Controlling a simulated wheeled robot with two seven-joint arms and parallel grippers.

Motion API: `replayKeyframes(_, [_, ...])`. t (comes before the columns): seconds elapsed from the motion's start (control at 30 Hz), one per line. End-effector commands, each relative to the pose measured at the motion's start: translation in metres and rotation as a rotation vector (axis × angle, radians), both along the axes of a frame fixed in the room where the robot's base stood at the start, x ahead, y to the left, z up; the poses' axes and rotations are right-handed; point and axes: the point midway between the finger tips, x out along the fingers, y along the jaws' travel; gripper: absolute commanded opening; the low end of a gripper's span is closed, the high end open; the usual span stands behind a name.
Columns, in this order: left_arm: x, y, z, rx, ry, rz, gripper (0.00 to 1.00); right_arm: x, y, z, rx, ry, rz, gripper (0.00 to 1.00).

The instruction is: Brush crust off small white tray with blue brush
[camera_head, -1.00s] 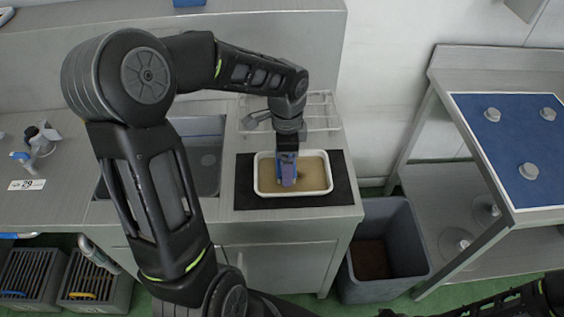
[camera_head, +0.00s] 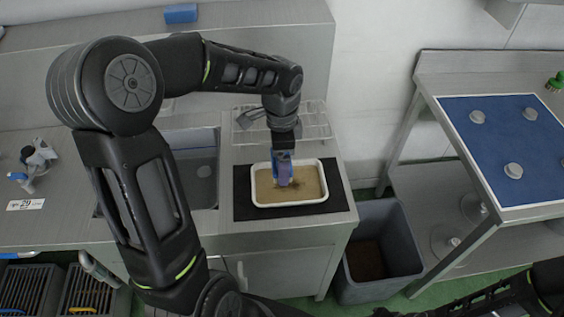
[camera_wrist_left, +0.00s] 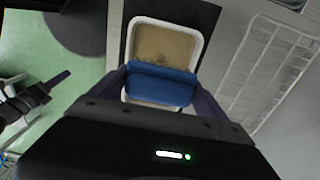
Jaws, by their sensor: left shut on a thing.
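The small white tray (camera_head: 322,172) lies on a black mat (camera_head: 243,193) on the steel counter, its floor covered with tan-brown crust (camera_head: 310,181). Darker marks show in the crust near the brush. My left gripper (camera_head: 283,168) points down over the tray, shut on the blue brush (camera_wrist_left: 160,86). The brush is at the crust; its bristle tips are hidden, so contact is unclear. The wrist view also shows the tray (camera_wrist_left: 137,30) beyond the brush. My right gripper (camera_wrist_left: 52,82) is at the left of the wrist view; its finger gap cannot be made out.
A wire rack (camera_head: 305,122) stands behind the tray and a sink (camera_head: 198,168) lies left of it. A grey bin (camera_head: 345,283) stands on the floor to the right. A steel table with a blue mat (camera_head: 490,130) and several grey knobs is farther right.

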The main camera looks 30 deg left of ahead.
Motion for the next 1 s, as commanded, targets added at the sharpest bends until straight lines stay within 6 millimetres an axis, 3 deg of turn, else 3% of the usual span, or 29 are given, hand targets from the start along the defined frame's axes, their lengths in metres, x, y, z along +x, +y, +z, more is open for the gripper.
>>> replayKeyframes(0.33, [0.01,-0.008,-0.002,-0.001,-0.001,0.082,0.48,0.0,0.0,-0.003,0.001,-0.001,0.001,0.36])
replayKeyframes(0.8, [0.077,-0.084,-0.013,0.0,0.001,0.816,0.48,0.001,0.002,-0.022,0.006,-0.009,0.002,0.36])
replayKeyframes(1.0, [0.083,-0.094,-0.012,0.0,0.0,0.922,0.48,0.002,0.003,-0.022,0.006,-0.01,0.002,0.36])
